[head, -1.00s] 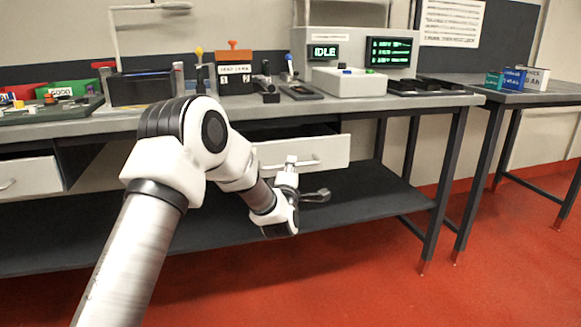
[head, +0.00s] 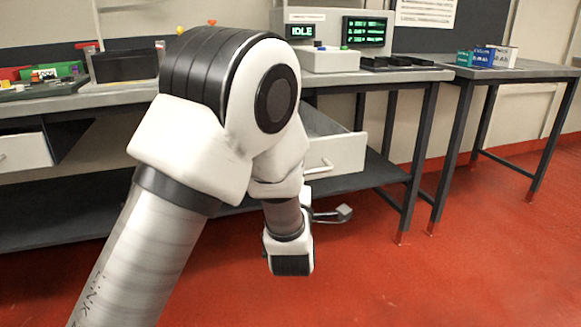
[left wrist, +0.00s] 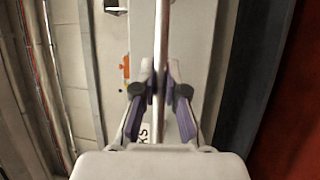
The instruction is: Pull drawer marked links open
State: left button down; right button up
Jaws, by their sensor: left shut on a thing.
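The pale grey drawer (head: 345,153) under the workbench stands pulled out, with part of its inside showing. Its bar handle (head: 319,166) is partly hidden by my left arm. In the left wrist view the handle (left wrist: 161,30) runs lengthwise between the fingers. A label on the drawer front (left wrist: 190,75) is partly covered; only its end, "KS" (left wrist: 145,132), shows. My left gripper (left wrist: 159,88) is shut on the handle; in the head view it is mostly hidden behind my arm. My right gripper is not in view.
Another drawer (head: 22,151) stands out at the left. A dark lower shelf (head: 60,222) runs beneath the bench. The screen unit reading IDLE (head: 301,32) and black trays (head: 400,63) stand on top. Red floor (head: 430,285) in front is clear.

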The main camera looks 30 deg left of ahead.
pick_arm(q)
jog(key=shift+s+d, duration=0.5)
jog(key=shift+d, duration=0.05)
jog(key=c, duration=1.2)
grip_release()
